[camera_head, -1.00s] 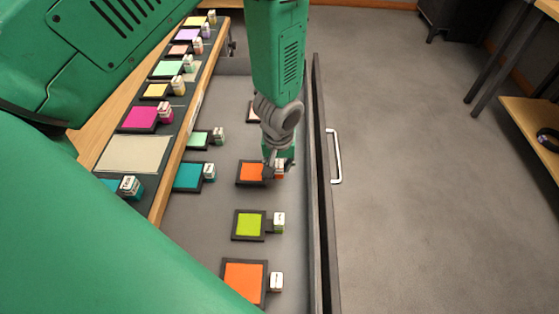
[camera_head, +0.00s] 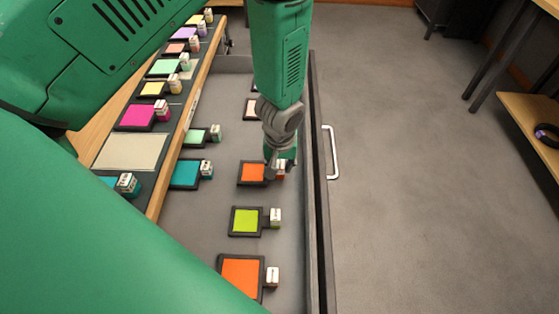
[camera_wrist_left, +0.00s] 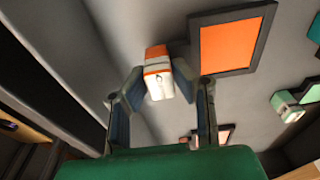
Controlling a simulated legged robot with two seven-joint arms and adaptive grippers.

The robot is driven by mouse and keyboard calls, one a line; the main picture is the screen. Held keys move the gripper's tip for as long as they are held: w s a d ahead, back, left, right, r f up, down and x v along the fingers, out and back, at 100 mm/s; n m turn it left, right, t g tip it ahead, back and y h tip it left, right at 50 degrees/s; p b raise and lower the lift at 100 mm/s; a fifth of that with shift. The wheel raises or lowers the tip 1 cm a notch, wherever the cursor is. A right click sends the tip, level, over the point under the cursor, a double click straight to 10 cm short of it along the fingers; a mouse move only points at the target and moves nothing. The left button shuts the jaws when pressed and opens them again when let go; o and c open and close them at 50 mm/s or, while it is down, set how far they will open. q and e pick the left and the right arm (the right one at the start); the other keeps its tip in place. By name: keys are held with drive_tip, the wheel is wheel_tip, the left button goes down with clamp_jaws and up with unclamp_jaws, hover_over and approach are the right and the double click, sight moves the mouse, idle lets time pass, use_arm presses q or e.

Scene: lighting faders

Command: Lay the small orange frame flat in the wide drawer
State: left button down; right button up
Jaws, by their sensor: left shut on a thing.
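The small orange frame (camera_head: 252,173), a dark-bordered orange square, is at the drawer's middle right and looks level with its floor. Whether it touches the floor is hard to tell. My left gripper (camera_head: 277,166) is over its right side, shut on the frame's white-and-orange handle block. In the left wrist view the block (camera_wrist_left: 158,74) sits between my left fingers (camera_wrist_left: 157,88), with the orange square (camera_wrist_left: 228,47) beside it. The wide drawer (camera_head: 210,228) is open, with a grey floor. My right gripper is not in view.
A larger orange frame (camera_head: 240,276), a lime frame (camera_head: 245,221), a teal frame (camera_head: 185,173) and a mint frame (camera_head: 195,137) lie in the drawer. The drawer's dark front wall (camera_head: 317,190) is close right of my gripper. Several coloured frames line the counter at left.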

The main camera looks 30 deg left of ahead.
use_arm(q)
drive_tip(key=shift+d+f, duration=0.15)
drive_tip(key=shift+f, duration=0.15)
drive_tip(key=shift+a+f+b, duration=0.3)
drive_tip(key=shift+f+b, duration=0.15)
drive_tip(key=shift+f, duration=0.15)
drive_tip(key=c, duration=1.3)
unclamp_jaws()
drive_tip(key=shift+d+r, duration=0.1)
drive_tip(key=shift+d, duration=0.1)
drive_tip(key=shift+r, duration=0.1)
